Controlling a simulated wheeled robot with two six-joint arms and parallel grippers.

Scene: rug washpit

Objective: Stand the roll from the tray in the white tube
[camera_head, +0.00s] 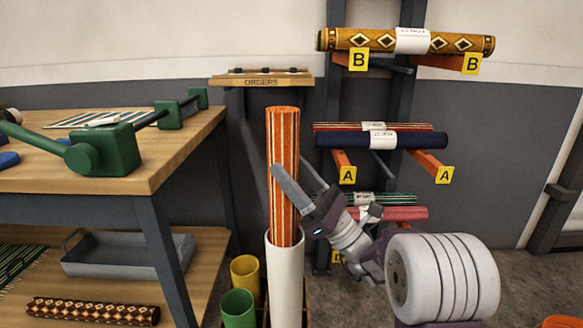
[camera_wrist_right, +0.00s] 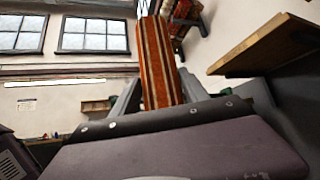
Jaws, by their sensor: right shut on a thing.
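An orange roll with pale and dark stripes (camera_head: 284,150) stands upright, its lower end hidden inside the mouth of the white tube (camera_head: 286,285). My right gripper (camera_head: 288,178) is shut on the roll around its middle, one finger crossing its front. The right wrist view also shows the striped roll (camera_wrist_right: 160,65) between the fingers (camera_wrist_right: 160,97). The grey tray (camera_head: 125,258) sits on the lower bench shelf and looks empty. My left gripper is out of view.
Yellow (camera_head: 245,275) and green (camera_head: 238,308) tubes stand left of the white tube. The workbench (camera_head: 150,165) with green fixtures is at left. A rack with rolls on lettered arms (camera_head: 385,140) stands behind, and an ORDERS shelf (camera_head: 262,81) hangs on the wall.

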